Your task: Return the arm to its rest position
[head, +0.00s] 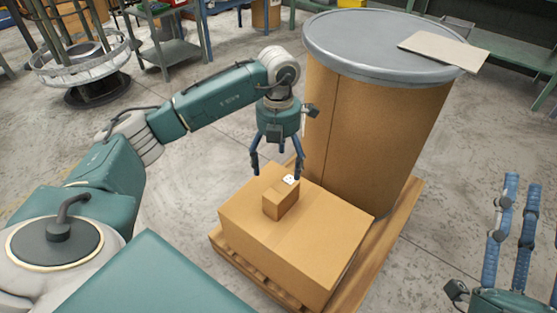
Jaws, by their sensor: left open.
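My left arm reaches in from the left. Its left gripper (276,170) points down with its blue fingers spread, over a small cardboard box (279,203). The fingers look empty, with one tip close to a white label on the box's top; I cannot tell whether it touches. The small box sits on a large closed carton (325,235). My right gripper (518,235) shows at the lower right edge, its blue fingers apart and nothing between them; part of it is cut off by the frame.
The carton rests on a wooden pallet (398,228) beside a tall brown drum (370,135) with a grey lid. A flat cardboard sheet (445,49) overhangs the lid. A round metal stand (85,65) and green shelving (170,48) stand behind. Concrete floor is open right of the pallet.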

